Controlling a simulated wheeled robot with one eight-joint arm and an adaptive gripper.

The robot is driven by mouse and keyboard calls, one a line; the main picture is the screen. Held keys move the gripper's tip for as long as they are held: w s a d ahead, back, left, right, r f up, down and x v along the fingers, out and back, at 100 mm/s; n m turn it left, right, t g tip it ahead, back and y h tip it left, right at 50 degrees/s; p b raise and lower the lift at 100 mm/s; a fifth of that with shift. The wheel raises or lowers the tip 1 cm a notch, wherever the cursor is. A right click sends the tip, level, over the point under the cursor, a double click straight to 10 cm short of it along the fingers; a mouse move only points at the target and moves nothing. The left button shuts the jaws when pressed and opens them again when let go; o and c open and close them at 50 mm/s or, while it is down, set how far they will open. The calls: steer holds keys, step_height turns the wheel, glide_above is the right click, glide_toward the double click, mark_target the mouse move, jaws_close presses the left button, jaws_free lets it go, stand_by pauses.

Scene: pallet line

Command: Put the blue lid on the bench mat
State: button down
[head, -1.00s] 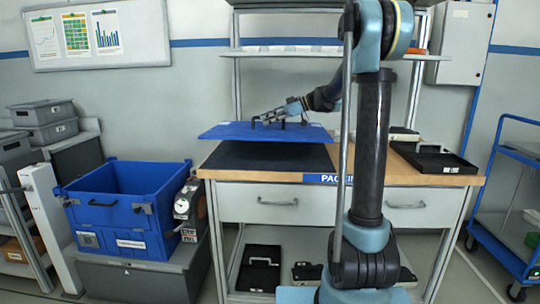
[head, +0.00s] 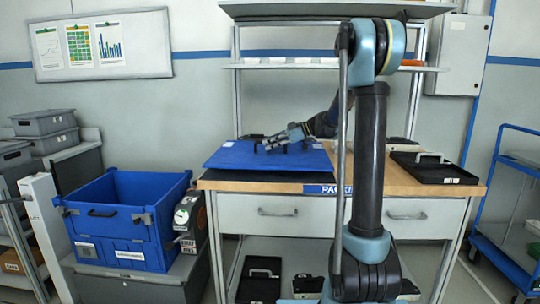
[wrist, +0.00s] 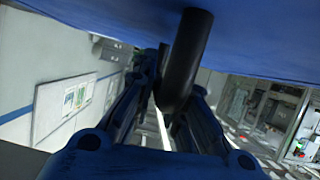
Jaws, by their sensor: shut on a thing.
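The blue lid (head: 238,159) is flat and level over the dark bench mat (head: 262,178), at the left part of the packing bench. Only the mat's front strip shows; the lid hides the rest. I cannot tell whether the lid touches the mat or hangs just above it. My gripper (head: 278,143) is above the lid, shut on its black handle. In the wrist view the dark handle bar (wrist: 188,60) sits between my fingers (wrist: 172,108), with the blue lid surface (wrist: 265,35) along the top.
An open blue crate (head: 128,222) stands left of the bench on a grey box, with a small dial device (head: 187,218) beside it. A black tray (head: 435,170) lies at the bench's right. Shelves rise behind the bench. A blue trolley (head: 505,220) stands far right.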

mark_target(267, 153)
steer(key=shift+a+f, duration=0.1)
steer(key=shift+f, duration=1.9)
steer(key=c, duration=1.6)
jaws_free()
steer(key=v, duration=1.2)
